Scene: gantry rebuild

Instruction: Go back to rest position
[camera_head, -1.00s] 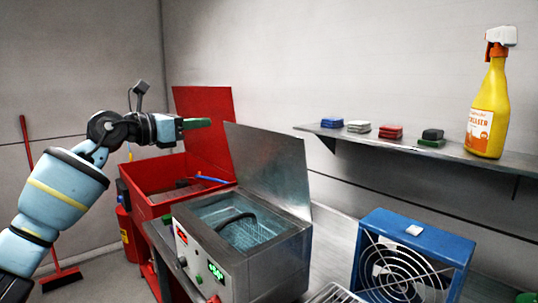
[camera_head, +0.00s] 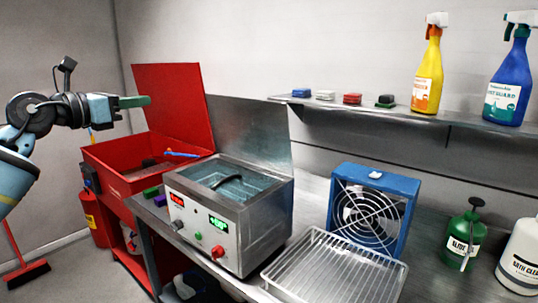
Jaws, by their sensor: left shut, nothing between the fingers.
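My left arm comes in from the left edge, and its gripper (camera_head: 136,102) is shut with nothing visible in it. It is raised in front of the open lid of the red parts washer (camera_head: 176,98), above the washer's basin. It is left of the steel ultrasonic bath (camera_head: 258,230) and appears clear of both. My right gripper is out of view.
The bath's lid is up and a dark curved handle shows inside. A wire rack (camera_head: 335,268) and blue fan (camera_head: 400,186) stand to its right. A shelf (camera_head: 420,117) holds spray bottles and coloured blocks. A green pump bottle (camera_head: 466,238) and white jug (camera_head: 522,255) stand at right.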

